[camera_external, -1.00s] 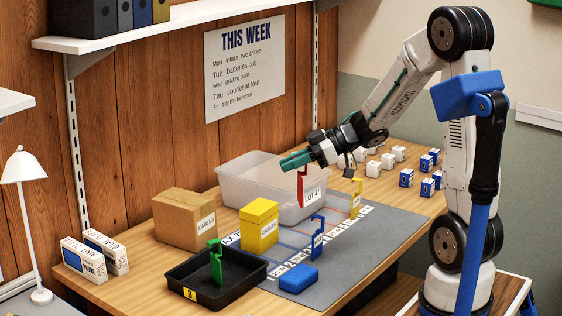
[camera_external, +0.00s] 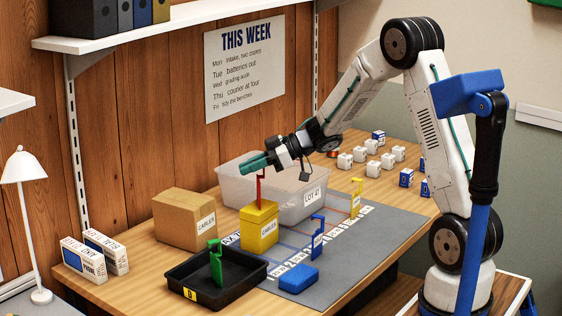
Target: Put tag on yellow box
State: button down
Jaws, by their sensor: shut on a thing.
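My gripper (camera_external: 257,163) is shut on a thin red tag (camera_external: 261,188) and holds it upright above the yellow box (camera_external: 258,228). The tag's lower end meets the box's top in the picture; I cannot tell if it touches. The yellow box stands on the table with a white label on its front. A green tag (camera_external: 216,265) stands in the black tray, and a blue tag (camera_external: 318,240) and a yellow tag (camera_external: 356,200) stand on the grey mat.
A translucent bin (camera_external: 313,212) is just behind the yellow box. A cardboard box (camera_external: 184,220) is to its left, the black tray (camera_external: 178,277) in front. A blue block (camera_external: 298,279) lies on the grey mat (camera_external: 345,255). Several small white boxes (camera_external: 372,168) stand farther right.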

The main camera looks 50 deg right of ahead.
jog(key=shift+f, duration=0.15)
jog(key=c, duration=1.4)
grip_release()
